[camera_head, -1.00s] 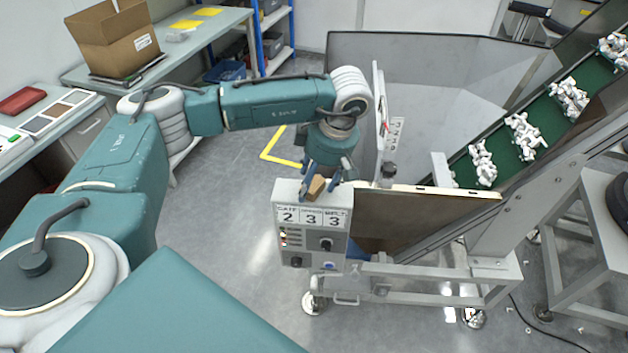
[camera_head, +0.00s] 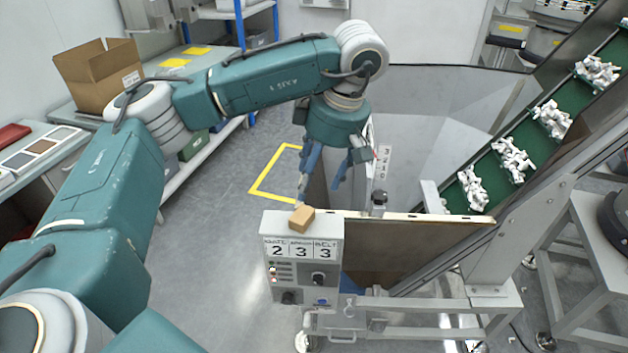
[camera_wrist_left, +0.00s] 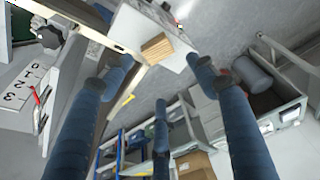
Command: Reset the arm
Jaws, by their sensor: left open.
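My left arm reaches in from the left in the head view. Its left gripper (camera_head: 320,192) hangs above the control box (camera_head: 303,275), fingers pointing down and spread apart. A small brown block (camera_head: 302,219) rests on top of the control box, just below the fingers and apart from them. In the left wrist view the block (camera_wrist_left: 157,48) sits on the box's top between the spread blue fingers, with nothing held. My right gripper is not in view.
A hopper (camera_head: 440,110) stands behind the box, with a green conveyor (camera_head: 490,162) carrying white parts at the right. A cardboard box (camera_head: 97,78) sits on a bench at the left. Yellow floor tape (camera_head: 270,172) marks open floor behind the box.

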